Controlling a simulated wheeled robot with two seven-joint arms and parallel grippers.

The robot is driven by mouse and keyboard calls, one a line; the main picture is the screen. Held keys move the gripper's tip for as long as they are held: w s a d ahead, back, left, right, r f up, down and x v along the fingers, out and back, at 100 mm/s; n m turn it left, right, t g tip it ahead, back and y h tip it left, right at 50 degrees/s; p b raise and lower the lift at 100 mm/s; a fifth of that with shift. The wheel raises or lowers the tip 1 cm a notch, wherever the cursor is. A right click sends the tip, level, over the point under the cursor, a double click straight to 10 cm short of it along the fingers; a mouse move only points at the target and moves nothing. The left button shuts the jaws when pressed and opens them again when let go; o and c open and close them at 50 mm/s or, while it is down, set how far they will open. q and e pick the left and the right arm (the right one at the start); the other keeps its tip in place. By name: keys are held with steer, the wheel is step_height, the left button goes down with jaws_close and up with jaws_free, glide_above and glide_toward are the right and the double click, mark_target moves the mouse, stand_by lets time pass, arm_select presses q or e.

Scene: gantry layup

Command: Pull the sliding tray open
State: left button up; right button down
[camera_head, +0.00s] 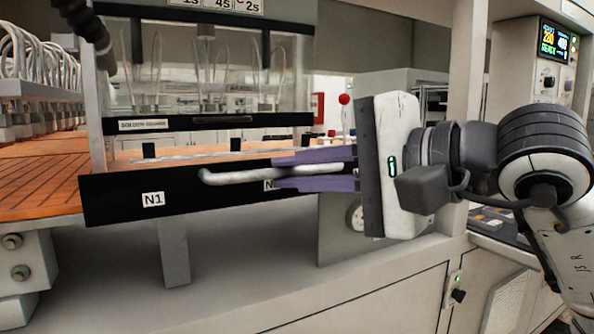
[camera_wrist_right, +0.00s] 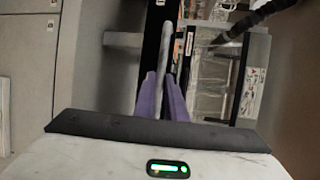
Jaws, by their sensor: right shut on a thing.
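The sliding tray (camera_head: 120,190) has a black front panel labelled N1, with a pale bar handle (camera_head: 230,177) across it. My right gripper (camera_head: 276,171) comes in from the right in the head view. Its two purple fingers lie above and below the handle, shut on it near the bar's right part. In the right wrist view the handle (camera_wrist_right: 185,55) runs up from between the purple fingers (camera_wrist_right: 162,95). The fingers hide part of the handle and a second label. The tray front stands out past the clear-walled box above. My left gripper is not in view.
A clear-walled box (camera_head: 180,75) with a black lower rail stands above the tray. An orange slatted surface (camera_head: 35,175) lies at left. A grey cabinet (camera_head: 380,290) is below, and a red-knobbed lever (camera_head: 344,100) stands behind my right gripper. The space before the tray front looks clear.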

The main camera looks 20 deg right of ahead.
steer(key=c, duration=1.8)
jaws_free()
steer(key=shift+s, duration=0.25)
steer(key=b+v, duration=0.1)
steer(key=v, duration=0.9)
steer(key=shift+s+d, duration=0.15)
